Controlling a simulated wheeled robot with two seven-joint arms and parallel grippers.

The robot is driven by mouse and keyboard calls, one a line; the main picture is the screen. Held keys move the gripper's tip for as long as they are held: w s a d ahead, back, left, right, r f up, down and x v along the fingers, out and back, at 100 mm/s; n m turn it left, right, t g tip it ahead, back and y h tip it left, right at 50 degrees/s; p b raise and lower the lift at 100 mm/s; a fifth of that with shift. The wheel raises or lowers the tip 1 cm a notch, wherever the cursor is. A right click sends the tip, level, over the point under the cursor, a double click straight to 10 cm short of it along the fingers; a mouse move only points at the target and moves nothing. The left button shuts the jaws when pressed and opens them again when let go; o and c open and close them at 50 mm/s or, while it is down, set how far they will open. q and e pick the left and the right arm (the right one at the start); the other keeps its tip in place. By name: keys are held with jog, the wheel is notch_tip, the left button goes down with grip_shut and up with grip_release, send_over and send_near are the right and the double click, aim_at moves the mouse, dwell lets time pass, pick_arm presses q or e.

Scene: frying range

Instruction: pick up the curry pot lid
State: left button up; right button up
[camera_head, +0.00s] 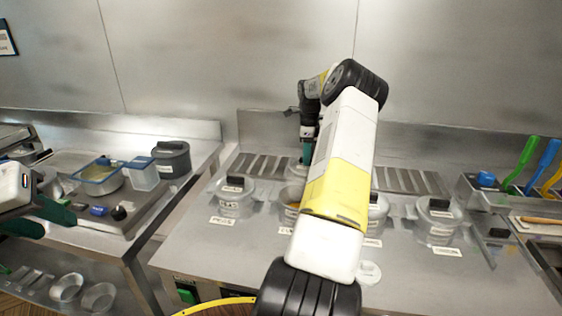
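Several steel pots stand in the range counter. The far left one (236,201) and the far right one (438,222) have lids with dark block handles. Beside my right arm, an opening with orange contents (289,212) partly shows. I cannot read which label says curry. My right gripper (306,156) points down behind this opening, over a steel round thing (296,172) that may be a lid or pot. My forearm hides much of the middle, and I cannot tell whether the fingers hold anything. My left gripper (42,220) is at the left edge, its green fingers apart and empty.
A left counter holds a steel tray of containers (98,178) and a grey lidded pot (171,158). Green, blue and yellow handled utensils (540,165) stand at the right. Slotted grates (262,166) lie behind the pots. A steel wall closes the back.

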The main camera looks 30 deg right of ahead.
grip_shut()
jog(key=shift+r, duration=0.2)
